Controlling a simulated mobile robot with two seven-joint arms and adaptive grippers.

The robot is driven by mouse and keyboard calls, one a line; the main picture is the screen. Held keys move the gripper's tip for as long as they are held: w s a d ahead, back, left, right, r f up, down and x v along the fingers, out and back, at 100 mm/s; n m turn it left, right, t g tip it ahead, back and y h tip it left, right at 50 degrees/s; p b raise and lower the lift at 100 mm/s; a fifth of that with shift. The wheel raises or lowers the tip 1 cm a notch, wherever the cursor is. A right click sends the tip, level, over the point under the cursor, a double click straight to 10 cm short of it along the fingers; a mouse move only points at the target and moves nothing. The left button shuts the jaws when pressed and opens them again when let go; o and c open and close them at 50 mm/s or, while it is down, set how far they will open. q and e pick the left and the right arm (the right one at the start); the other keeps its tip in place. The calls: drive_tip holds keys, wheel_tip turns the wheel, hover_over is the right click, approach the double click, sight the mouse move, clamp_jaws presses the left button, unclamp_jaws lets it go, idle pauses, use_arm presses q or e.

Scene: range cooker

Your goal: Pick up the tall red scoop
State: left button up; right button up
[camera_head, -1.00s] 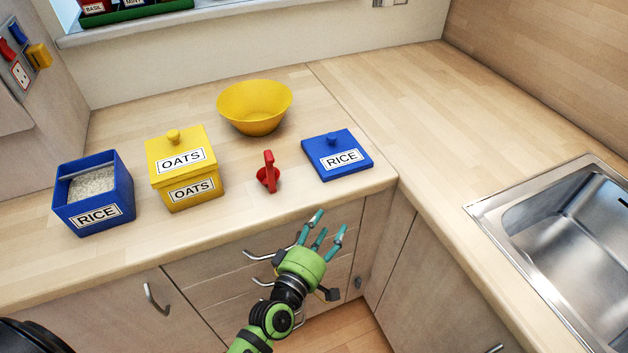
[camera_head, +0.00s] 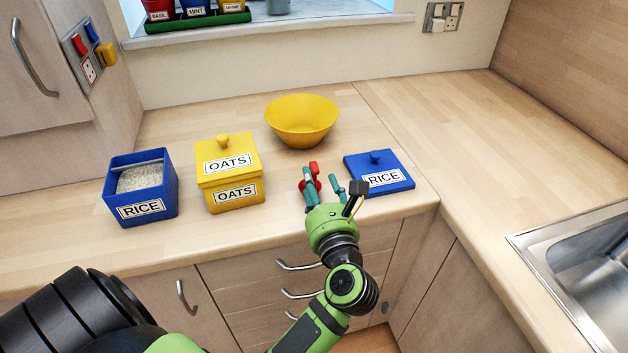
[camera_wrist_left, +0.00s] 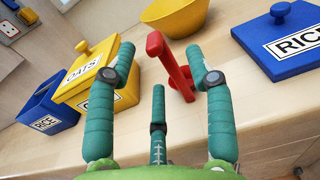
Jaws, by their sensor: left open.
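The tall red scoop (camera_head: 314,172) stands upright on the wooden worktop, between the yellow oats box and the blue rice lid. In the head view it is partly hidden behind my fingers. In the left wrist view its red handle (camera_wrist_left: 170,65) rises just beyond the fingertips, between the two outer fingers. My left gripper (camera_head: 325,188) is open, with its teal fingers pointing at the scoop; in the left wrist view the gripper (camera_wrist_left: 160,75) holds nothing. I cannot tell whether any finger touches the scoop. My right gripper is not in view.
The yellow oats box (camera_head: 230,178) and open blue rice box (camera_head: 140,190) stand to the left. A yellow bowl (camera_head: 302,122) is behind the scoop, and the blue rice lid (camera_head: 392,180) lies to its right. The worktop (camera_head: 440,120) at back right is clear.

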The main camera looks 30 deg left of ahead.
sight(311, 169)
use_arm(q)
drive_tip(key=x, duration=0.1)
drive_tip(key=p+x, duration=0.1)
drive_tip(key=x, duration=0.1)
drive_tip(key=p+x, duration=0.1)
drive_tip(key=shift+w+a+r, duration=0.2)
drive_tip(key=shift+a+r, duration=0.1)
drive_tip(key=shift+a, duration=0.05)
drive_tip(key=shift+w+a+f, duration=0.15)
clamp_jaws()
